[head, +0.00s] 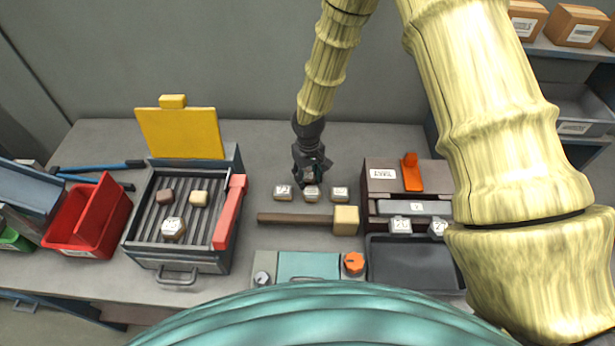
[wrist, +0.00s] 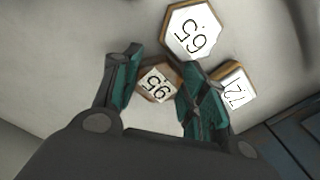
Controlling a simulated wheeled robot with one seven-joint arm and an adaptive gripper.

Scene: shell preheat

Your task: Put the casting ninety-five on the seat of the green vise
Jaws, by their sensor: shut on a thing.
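The casting ninety-five (wrist: 158,82), marked 95, shows between the fingers of my gripper (wrist: 160,68) in the wrist view. The gripper is shut on it. The right finger covers part of its edge. In the head view, my gripper (head: 311,172) points down at the back of the bench, just behind a short row of castings. The wrist view also shows a hexagonal casting marked 65 (wrist: 192,31) close by and a casting marked 72 (wrist: 233,87) beyond the right finger. I cannot make out a green vise in either view.
A mallet (head: 295,219) lies in front of the row. A grated tray with a yellow lid (head: 180,132) and red bar (head: 229,212) stands left, beside a red bin (head: 112,222). A teal-topped unit (head: 308,265) with knobs is in front.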

